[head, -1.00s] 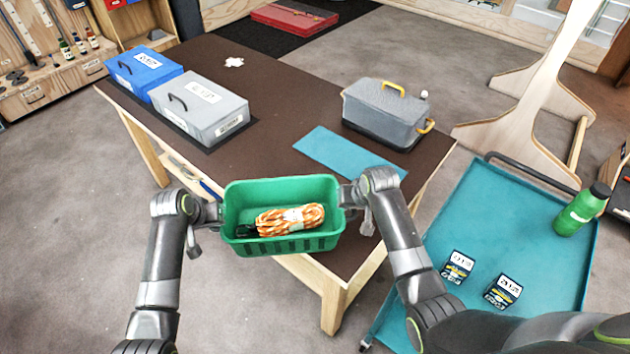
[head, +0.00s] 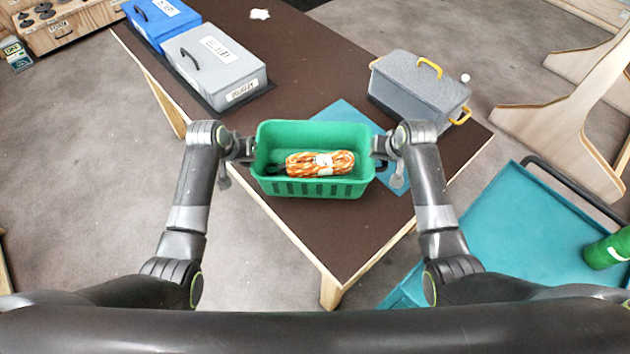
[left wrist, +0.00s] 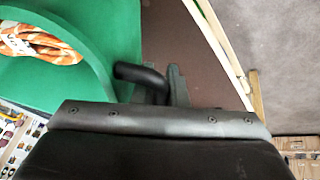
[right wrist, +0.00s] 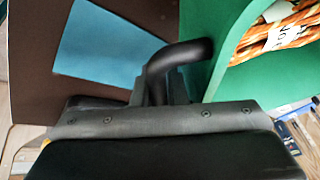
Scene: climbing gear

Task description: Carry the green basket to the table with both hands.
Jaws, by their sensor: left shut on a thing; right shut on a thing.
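The green basket (head: 312,188) is held level between my two grippers, with an orange and white coiled rope (head: 320,163) inside. In the head view it appears over the near part of the brown table (head: 310,230); the gap below it cannot be judged. My left gripper (head: 247,150) is shut on the basket's left side handle, a black bar seen in the left wrist view (left wrist: 140,74). My right gripper (head: 380,150) is shut on the right side handle, seen in the right wrist view (right wrist: 178,56). A teal mat (head: 345,112) lies on the table, partly hidden behind the basket.
A grey case with yellow handles (head: 420,88) stands on the table's right. A grey box (head: 213,65) and a blue box (head: 160,18) stand at the left. A teal cart (head: 500,240) with a green bottle (head: 608,250) is at the right. Bare tabletop lies between the boxes and mat.

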